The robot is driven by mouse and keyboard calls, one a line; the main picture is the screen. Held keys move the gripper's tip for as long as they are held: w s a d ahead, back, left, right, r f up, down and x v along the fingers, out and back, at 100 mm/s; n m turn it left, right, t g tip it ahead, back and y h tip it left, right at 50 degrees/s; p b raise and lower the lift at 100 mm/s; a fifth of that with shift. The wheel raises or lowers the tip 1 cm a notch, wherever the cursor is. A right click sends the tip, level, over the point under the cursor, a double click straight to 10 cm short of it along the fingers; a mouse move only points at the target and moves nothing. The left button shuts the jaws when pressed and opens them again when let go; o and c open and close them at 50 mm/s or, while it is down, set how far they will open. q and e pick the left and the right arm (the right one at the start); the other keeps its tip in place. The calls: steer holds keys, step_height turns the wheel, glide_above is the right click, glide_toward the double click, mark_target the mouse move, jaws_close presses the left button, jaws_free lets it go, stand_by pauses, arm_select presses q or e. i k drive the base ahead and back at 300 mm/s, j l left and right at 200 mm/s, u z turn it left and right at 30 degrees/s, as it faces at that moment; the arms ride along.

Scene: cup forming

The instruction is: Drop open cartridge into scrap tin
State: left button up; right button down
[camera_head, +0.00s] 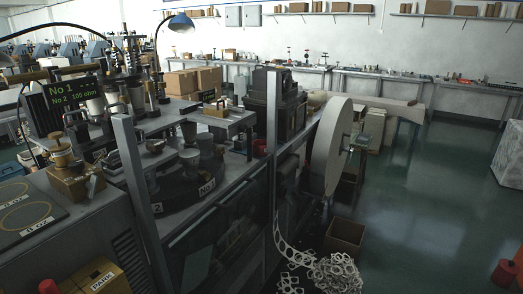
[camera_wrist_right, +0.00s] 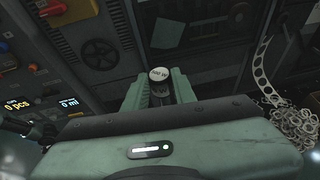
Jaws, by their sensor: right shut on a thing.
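In the right wrist view my right gripper (camera_wrist_right: 160,90) is shut on a small dark cylinder with a pale, printed round top (camera_wrist_right: 159,74), which looks like the cartridge. Its top faces the camera, and its lower part is hidden between the green fingers. I cannot tell from here whether it is open. It is held in front of a dark machine front. No scrap tin can be made out for certain; a red can (camera_head: 505,272) stands at the lower right edge of the head view. My left gripper is not in view.
A large pale wheel (camera_head: 326,148) stands at the machine's right end. Below it are an open brown box (camera_head: 345,237) and a heap of punched strip scrap (camera_head: 334,273), also in the wrist view (camera_wrist_right: 292,126). Two grey posts rise at the machine front. The floor at right is mostly clear.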

mark_target(265, 152)
steer(key=u, duration=0.35)
steer(key=i+l+u, duration=0.1)
steer(key=u, duration=0.25)
steer(key=l+u, duration=0.3)
steer(key=i+l+u, duration=0.2)
steer(key=l+u, duration=0.25)
steer(key=l, duration=0.7)
steer(key=l+u, duration=0.4)
steer(key=l, duration=0.75)
